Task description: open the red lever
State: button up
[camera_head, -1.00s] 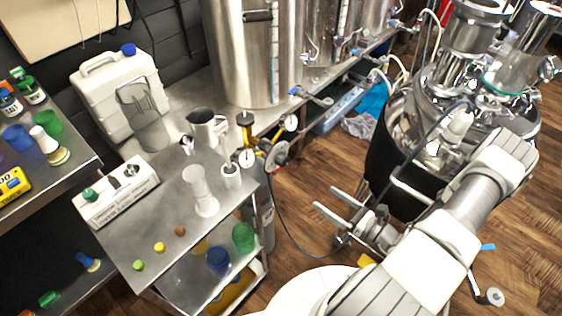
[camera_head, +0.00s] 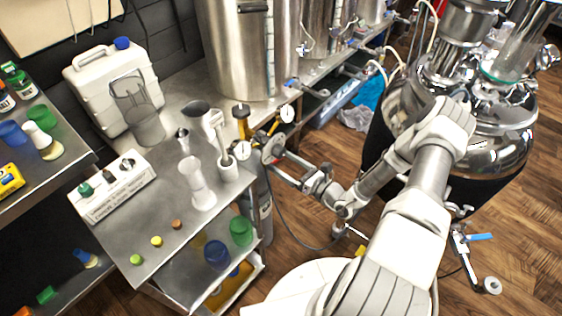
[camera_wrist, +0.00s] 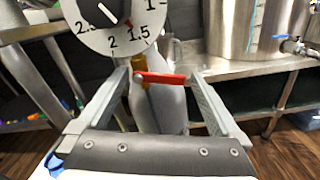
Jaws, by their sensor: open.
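The red lever (camera_wrist: 162,78) shows in the wrist view as a short, nearly level bar in front of a pale rounded body and a brass-coloured fitting. My gripper (camera_wrist: 160,76) is open, with one finger on each side of the lever and visible gaps between. In the head view my gripper (camera_head: 279,162) reaches left to the gauge-and-valve assembly (camera_head: 262,138) beside the steel cart. The lever cannot be made out clearly there.
A round dial gauge (camera_wrist: 112,18) hangs just above the lever in the wrist view. The steel cart (camera_head: 165,240) with cups and a white labelled box stands left of the assembly. Large steel tanks (camera_head: 240,50) stand behind. Open wooden floor lies below.

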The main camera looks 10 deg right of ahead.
jog(key=shift+w+a, duration=0.4)
jog(key=shift+w, duration=0.05)
jog(key=c, duration=1.1)
